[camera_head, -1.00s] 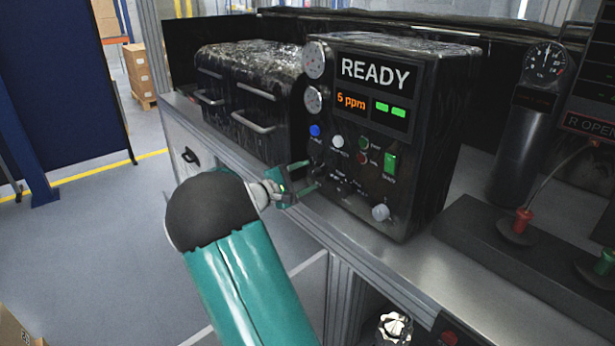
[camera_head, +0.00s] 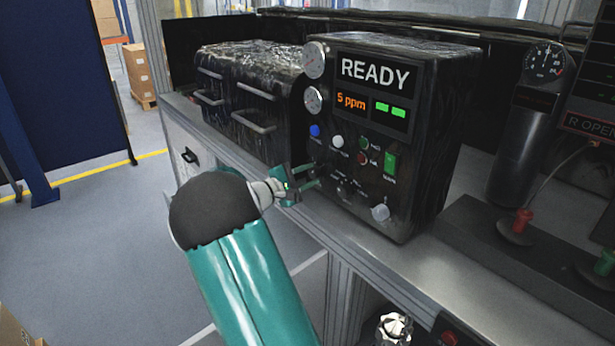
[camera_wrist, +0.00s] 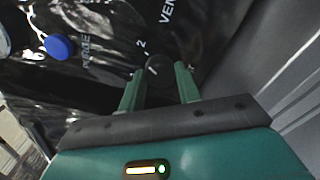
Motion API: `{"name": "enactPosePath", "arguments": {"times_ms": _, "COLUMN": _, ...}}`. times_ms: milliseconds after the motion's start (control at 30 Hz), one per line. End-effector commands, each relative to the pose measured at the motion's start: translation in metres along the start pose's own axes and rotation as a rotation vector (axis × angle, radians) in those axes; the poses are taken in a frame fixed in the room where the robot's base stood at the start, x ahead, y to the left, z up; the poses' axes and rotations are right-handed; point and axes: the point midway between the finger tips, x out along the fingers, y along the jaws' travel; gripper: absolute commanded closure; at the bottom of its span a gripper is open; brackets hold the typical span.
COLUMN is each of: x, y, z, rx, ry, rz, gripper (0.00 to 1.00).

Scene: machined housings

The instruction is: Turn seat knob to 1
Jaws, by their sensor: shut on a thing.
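The black control box (camera_head: 425,175) stands on the bench, its front panel showing READY, 5 ppm and two green lights. My gripper (camera_head: 316,174) is at the lower left of this panel. In the wrist view, my gripper (camera_wrist: 160,72) has its two green fingers on either side of a dark round knob (camera_wrist: 158,67), and it is shut on that knob. A "2" mark is beside the knob, with the labels "VENT" and "PURGE" nearby. The knob's pointer direction and its "1" mark cannot be made out. The head view hides most of the knob behind the fingers.
A blue button (camera_head: 315,131), a white button (camera_head: 337,141), a green switch (camera_head: 390,163) and a light grey knob (camera_head: 380,212) are on the same panel. Black drawer units (camera_head: 250,95) stand to the left. A cylinder with a gauge (camera_head: 544,62) stands to the right.

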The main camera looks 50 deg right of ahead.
Motion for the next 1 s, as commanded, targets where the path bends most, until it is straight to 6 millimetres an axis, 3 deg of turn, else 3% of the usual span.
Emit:
{"name": "enactPosePath", "arguments": {"times_ms": 267, "x": -0.0005, "y": 0.0, "z": -0.0003, "rx": -0.147, "ry": 0.001, "rz": 0.0, "gripper": 0.9}}
{"name": "enactPosePath", "arguments": {"times_ms": 1000, "x": -0.0007, "y": 0.0, "z": -0.0004, "rx": -0.809, "ry": 0.0, "rz": 0.001, "gripper": 0.9}}
